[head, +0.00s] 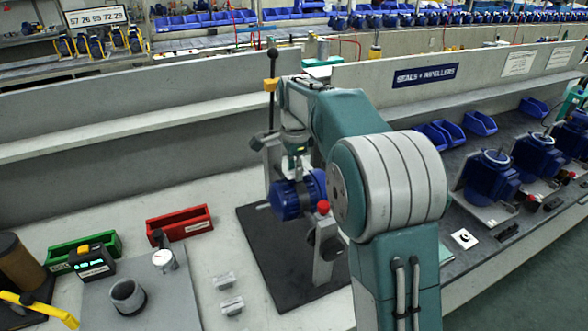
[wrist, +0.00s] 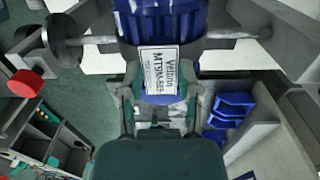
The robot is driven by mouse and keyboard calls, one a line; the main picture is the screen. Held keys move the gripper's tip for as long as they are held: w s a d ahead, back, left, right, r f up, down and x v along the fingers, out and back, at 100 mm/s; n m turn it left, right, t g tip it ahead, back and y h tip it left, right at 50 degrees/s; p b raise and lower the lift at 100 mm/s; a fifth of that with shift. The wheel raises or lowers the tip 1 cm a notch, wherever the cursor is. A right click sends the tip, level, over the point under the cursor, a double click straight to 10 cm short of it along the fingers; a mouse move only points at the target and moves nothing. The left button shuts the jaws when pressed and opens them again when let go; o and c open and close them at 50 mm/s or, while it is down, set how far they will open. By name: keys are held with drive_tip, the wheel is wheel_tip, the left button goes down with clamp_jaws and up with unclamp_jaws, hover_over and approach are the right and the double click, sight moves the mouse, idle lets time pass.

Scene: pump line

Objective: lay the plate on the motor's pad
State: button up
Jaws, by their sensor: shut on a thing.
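The plate (wrist: 158,72) is a small white label with dark print, seen face-on in the wrist view. My gripper (wrist: 158,102) is shut on it, with a finger at either side of its lower part. The blue motor (wrist: 160,20) lies right behind the plate; whether they touch I cannot tell. The pad is not visible, perhaps behind the plate. In the head view the motor (head: 287,200) sits in a grey stand (head: 325,250) on a dark mat, with my gripper (head: 295,150) just above it. The plate is too small to make out there.
A tall lever with a black knob (head: 272,54) rises beside my arm, and a red knob (head: 323,207) sits by the motor. Red (head: 180,223) and green (head: 85,250) bins stand on the left bench. Blue motors (head: 490,178) line the right bench.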

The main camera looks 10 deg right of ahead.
drive_tip(key=shift+f, duration=0.3)
idle(0.9)
drive_tip(key=o, duration=0.8)
drive_tip(key=shift+o, duration=1.2)
drive_tip(key=shift+r, duration=2.5)
